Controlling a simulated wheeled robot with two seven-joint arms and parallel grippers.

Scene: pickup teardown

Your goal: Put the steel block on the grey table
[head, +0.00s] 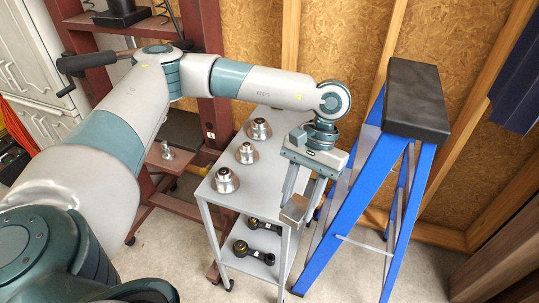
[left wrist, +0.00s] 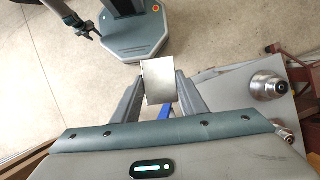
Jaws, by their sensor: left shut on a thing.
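The steel block (head: 294,210) is a small, plain metallic block. My left gripper (head: 306,192) is shut on it, pointing down at the near right corner of the grey table (head: 248,198). In the left wrist view the block (left wrist: 158,82) sits between the two fingers (left wrist: 158,98), with floor behind it and the grey table (left wrist: 230,92) to its right. The height of the block over the table top is hard to tell. A dark gripper, apparently my right one (left wrist: 85,28), shows small at the top left of the wrist view; its jaws are unclear.
Several round metal parts (head: 225,181) stand along the left side of the table top. Black-and-metal rods (head: 253,253) lie on the lower shelf (head: 240,278). A blue stepladder (head: 418,105) stands close to the right of the gripper. A dark red press frame (head: 203,60) stands behind the table.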

